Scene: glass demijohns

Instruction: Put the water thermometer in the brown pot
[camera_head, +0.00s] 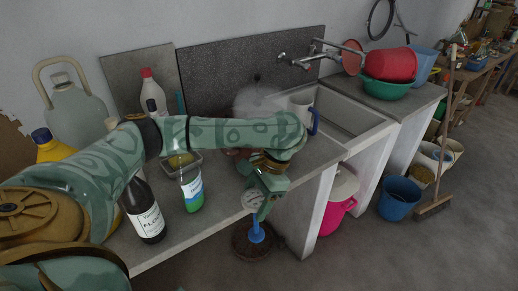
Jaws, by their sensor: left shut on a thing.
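My left gripper (262,213) reaches down past the front edge of the counter. It is shut on a slim blue thing, which looks like the water thermometer (257,233), and holds it upright. The brown pot (239,247), dark and round, stands low beneath the gripper. The thermometer's lower end overlaps the pot in the picture; I cannot tell whether it is inside the pot or above it. A round pale dial shows beside the gripper. My right gripper is not in view.
A dark bottle (149,222) and a green-labelled bottle (191,190) stand on the counter (190,226) near its front edge. A mug (301,105) stands by the sink (350,110). A pink bucket (333,216) and a blue bucket (399,198) stand to the right.

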